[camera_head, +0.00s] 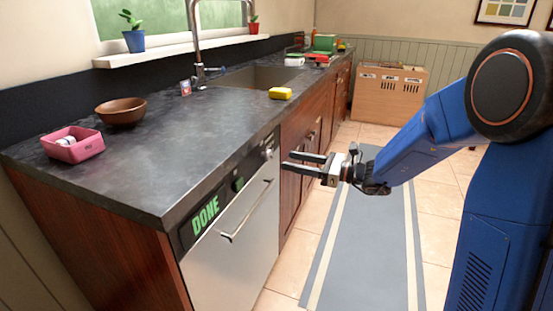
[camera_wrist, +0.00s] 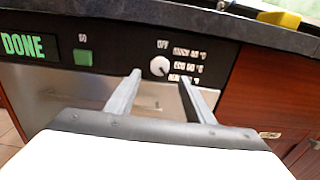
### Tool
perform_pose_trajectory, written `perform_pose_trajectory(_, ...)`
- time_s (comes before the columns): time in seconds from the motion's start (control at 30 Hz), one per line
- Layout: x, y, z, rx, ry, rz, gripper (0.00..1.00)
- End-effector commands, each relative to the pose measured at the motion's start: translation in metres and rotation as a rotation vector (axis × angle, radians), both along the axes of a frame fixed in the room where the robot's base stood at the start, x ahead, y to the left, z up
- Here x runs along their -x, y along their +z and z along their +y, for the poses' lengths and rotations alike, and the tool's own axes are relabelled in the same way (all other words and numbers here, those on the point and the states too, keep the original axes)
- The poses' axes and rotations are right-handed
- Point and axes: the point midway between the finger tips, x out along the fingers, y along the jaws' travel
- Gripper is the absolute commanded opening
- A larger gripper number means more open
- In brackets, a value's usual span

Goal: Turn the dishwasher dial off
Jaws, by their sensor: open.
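The dishwasher (camera_head: 235,245) has a steel door and a black control panel under the counter. Its round white dial (camera_wrist: 159,66) shows in the wrist view, with "OFF" printed above it and several temperature settings to its right. The dial's pointer is too small to read for certain. In the head view the dial (camera_head: 268,152) is small, at the far end of the panel. A green display (camera_wrist: 28,46) reads "DONE". My gripper (camera_head: 287,160) is open and empty, in front of the panel. In the wrist view its fingers (camera_wrist: 160,82) appear on either side below the dial, apart from it.
A green button (camera_wrist: 83,57) sits left of the dial. The door handle (camera_head: 246,212) sticks out below the panel. The dark counter (camera_head: 190,135) overhangs above, with a yellow sponge (camera_head: 280,93) near its edge. The floor mat (camera_head: 350,250) is clear.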

Motion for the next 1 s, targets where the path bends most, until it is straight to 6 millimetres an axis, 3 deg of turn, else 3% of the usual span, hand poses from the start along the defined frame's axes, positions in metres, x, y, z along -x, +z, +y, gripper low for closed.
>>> perform_pose_trajectory(0.2,-0.011,0.000,0.035,0.001,0.003,0.000,0.49)
perform_pose_trajectory(0.4,-0.019,0.000,0.055,0.000,0.003,0.000,0.49)
perform_pose_trajectory(0.83,-0.022,0.000,0.061,0.001,0.000,0.000,0.49)
perform_pose_trajectory(1.0,-0.022,0.000,0.061,0.001,0.000,0.000,0.08)
